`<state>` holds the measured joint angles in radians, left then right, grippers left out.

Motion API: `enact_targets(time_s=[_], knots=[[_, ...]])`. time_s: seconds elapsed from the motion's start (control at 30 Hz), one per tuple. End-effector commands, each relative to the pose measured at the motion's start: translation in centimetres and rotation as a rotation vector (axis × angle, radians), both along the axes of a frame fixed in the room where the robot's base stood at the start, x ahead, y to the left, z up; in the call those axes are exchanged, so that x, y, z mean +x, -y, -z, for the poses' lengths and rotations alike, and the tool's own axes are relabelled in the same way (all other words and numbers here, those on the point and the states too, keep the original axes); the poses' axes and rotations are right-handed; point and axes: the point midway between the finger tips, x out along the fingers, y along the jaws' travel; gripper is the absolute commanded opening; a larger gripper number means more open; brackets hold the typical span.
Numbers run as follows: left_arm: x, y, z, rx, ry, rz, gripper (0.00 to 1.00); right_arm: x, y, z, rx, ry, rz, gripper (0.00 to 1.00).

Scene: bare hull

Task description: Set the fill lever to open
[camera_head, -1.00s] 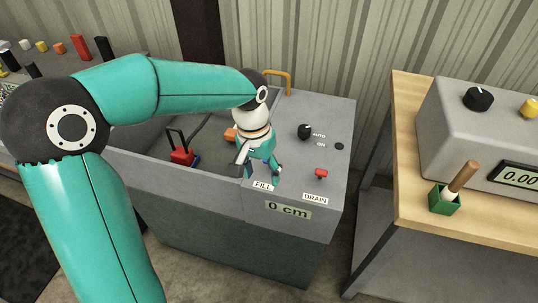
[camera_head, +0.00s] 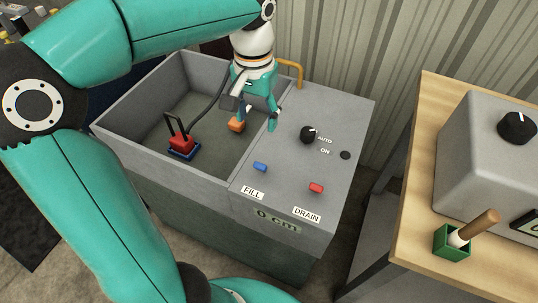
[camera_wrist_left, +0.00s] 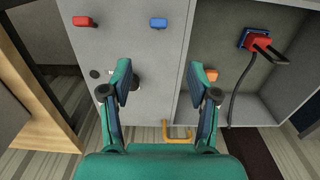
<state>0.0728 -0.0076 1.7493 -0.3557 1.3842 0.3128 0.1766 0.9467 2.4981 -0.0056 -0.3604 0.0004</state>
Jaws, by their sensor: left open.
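The fill lever, a small blue handle (camera_head: 260,167), sits on the grey panel just behind the FILL label (camera_head: 252,192). It also shows at the top of the left wrist view (camera_wrist_left: 158,22). My left gripper (camera_head: 256,122) is open and empty above the panel's inner edge, behind the lever and apart from it. In the left wrist view its spread fingers (camera_wrist_left: 160,72) have nothing between them, with the blue handle beyond their tips. I cannot tell which setting the lever is in. My right gripper is not in view.
A red drain lever (camera_head: 316,188) sits right of the fill lever, with a black knob (camera_head: 308,134) behind. The open tank (camera_head: 115,128) on the left holds a red-and-blue device (camera_head: 181,146) and an orange block (camera_head: 236,125). The display (camera_head: 277,220) reads 0 cm. A wooden table (camera_head: 412,200) stands right.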

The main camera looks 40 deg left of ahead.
Motion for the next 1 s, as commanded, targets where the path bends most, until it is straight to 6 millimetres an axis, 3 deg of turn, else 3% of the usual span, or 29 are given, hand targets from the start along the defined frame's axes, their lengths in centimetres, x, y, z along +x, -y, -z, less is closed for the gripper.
enact_targets(time_s=[0.27, 0.7, 1.0], knots=[[0.3, 0.3, 4.3, 0.0, -0.006, 0.011, 0.6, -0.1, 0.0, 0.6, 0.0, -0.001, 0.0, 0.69], [0.3, 0.5, 13.5, -0.002, -0.007, 0.015, 0.6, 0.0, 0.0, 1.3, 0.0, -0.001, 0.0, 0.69], [0.4, 0.5, 16.2, -0.002, -0.002, 0.016, 0.6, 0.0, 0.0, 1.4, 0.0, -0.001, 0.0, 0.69]])
